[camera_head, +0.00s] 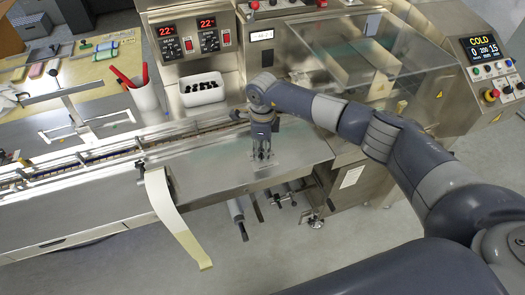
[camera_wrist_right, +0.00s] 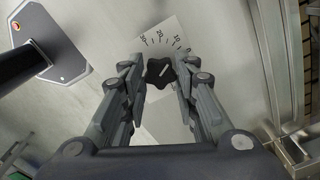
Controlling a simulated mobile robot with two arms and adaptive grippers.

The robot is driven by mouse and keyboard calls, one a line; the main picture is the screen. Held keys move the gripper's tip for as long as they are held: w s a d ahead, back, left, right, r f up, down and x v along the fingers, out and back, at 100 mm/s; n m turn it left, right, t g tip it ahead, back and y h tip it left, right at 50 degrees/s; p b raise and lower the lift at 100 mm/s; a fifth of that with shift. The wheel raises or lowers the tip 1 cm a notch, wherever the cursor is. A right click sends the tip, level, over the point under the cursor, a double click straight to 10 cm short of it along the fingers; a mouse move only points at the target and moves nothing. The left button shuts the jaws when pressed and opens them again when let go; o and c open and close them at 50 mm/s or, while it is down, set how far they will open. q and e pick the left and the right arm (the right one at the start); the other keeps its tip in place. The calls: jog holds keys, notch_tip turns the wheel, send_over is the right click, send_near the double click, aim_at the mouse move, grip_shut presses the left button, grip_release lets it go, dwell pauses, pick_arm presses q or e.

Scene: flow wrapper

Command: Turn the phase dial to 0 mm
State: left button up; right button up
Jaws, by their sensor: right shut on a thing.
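The phase dial is a black lobed knob (camera_wrist_right: 160,73) in the right wrist view, set on a pale plate (camera_wrist_right: 158,38) with a printed scale. The scale numbers look like 30, 20, 10 and 0 from left to right. A short white line on the knob slants to the upper right; its exact reading is too small to tell. My right gripper (camera_head: 262,155) points down at the steel deck in the head view. Its fingers (camera_wrist_right: 159,66) are on both sides of the knob and shut on it. In the head view the gripper hides the knob. My left gripper is not in view.
A steel deck (camera_head: 215,172) surrounds the dial. A pale film strip (camera_head: 172,210) hangs over its front edge to the left. Behind are a white bin (camera_head: 203,92), temperature displays (camera_head: 188,38) and a clear cover (camera_head: 345,50). A control panel (camera_head: 490,60) reads COLD at right.

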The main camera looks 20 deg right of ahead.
aim_at(262, 153)
jog(key=m+b, duration=0.1)
jog(key=m, duration=0.2)
jog(key=shift+m+b, duration=0.6)
jog(key=shift+m, duration=0.6)
jog(key=o, duration=1.1)
jog(key=shift+c, duration=0.2)
jog(key=shift+r, duration=0.15)
notch_tip(262, 153, up, 12)
